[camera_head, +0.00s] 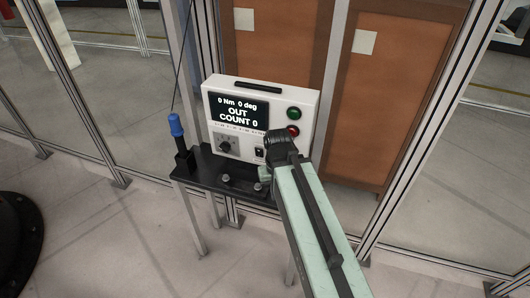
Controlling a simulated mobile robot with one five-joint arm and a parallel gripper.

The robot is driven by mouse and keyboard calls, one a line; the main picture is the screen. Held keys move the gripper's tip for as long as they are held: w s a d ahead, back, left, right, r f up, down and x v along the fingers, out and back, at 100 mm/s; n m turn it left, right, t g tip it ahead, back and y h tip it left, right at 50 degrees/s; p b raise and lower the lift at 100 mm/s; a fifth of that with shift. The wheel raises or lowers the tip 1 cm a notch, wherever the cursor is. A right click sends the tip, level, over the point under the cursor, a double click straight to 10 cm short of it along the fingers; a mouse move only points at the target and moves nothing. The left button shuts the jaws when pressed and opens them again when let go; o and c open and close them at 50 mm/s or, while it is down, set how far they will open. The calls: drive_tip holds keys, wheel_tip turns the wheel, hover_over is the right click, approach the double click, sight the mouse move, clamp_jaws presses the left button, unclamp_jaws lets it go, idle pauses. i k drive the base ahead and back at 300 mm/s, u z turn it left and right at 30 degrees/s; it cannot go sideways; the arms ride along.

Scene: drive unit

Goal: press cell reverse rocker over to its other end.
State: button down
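A white control box (220,105) stands on a dark shelf. Its screen (238,110) reads "0 Nm 0 deg", "OUT" and "COUNT 0". A small black rocker (259,153) is low on its front, just left of my arm's end. I cannot tell which end of the rocker is pressed. My pale green arm reaches up from the lower right, and its dark end (278,144) is in front of the box's lower right part. The fingers are not clear, so I cannot tell whether my gripper is open or touches the box.
The box also has a dial (226,145), a green button (294,113) and a red button (293,131), close to my arm. A blue-handled tool (176,127) stands upright at the left of the shelf (210,172).

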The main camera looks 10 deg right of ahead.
sight(259, 152)
drive_tip(key=u, duration=3.35)
drive_tip(key=k, duration=1.75)
drive_tip(key=u, duration=0.3)
